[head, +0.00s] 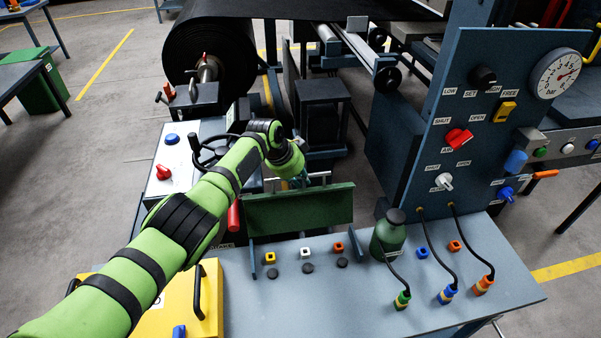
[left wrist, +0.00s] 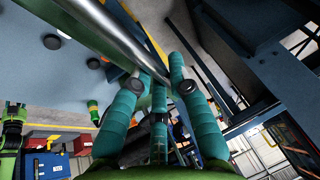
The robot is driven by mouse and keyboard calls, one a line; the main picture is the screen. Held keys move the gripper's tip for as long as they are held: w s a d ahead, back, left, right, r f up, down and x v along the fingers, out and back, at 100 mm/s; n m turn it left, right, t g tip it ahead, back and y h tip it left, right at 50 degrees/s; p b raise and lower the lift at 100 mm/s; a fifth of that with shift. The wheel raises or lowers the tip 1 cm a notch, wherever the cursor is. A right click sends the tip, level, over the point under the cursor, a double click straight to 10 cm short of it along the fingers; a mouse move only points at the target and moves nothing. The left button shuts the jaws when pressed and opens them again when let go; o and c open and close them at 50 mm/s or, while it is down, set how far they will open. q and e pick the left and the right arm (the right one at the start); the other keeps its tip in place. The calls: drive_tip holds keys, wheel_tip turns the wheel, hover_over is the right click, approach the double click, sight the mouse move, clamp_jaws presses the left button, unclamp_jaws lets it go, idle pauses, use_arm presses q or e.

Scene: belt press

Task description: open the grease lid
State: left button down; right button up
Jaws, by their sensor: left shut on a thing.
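A green panel (head: 300,210), which looks like the lid, stands roughly upright on the blue-grey bench, with a thin metal bar (head: 318,178) along its top edge. No grease label on it is readable. My left gripper (head: 301,177) reaches over the bench to this bar, its fingers partly hidden behind my wrist. In the left wrist view, the teal fingers of my left gripper (left wrist: 160,82) are closed around the shiny metal bar (left wrist: 125,45).
Coloured sockets and black caps (head: 307,268) lie in front of the panel. A green bottle (head: 388,238) stands to its right, near cables plugged into the bench. A tall control panel (head: 455,120) rises at the right. A red handle (head: 233,215) is close on the left.

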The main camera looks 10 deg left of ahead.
use_arm(q)
drive_tip(key=shift+d+r, duration=0.1)
drive_tip(key=shift+r, duration=0.2)
drive_tip(key=c, duration=1.4)
unclamp_jaws()
use_arm(e)
drive_tip(key=shift+s, duration=0.5)
use_arm(q)
drive_tip(key=v, duration=1.2)
use_arm(e)
drive_tip(key=shift+w, duration=0.2)
use_arm(q)
drive_tip(key=shift+s+f, duration=0.1)
use_arm(e)
drive_tip(key=shift+a, duration=0.1)
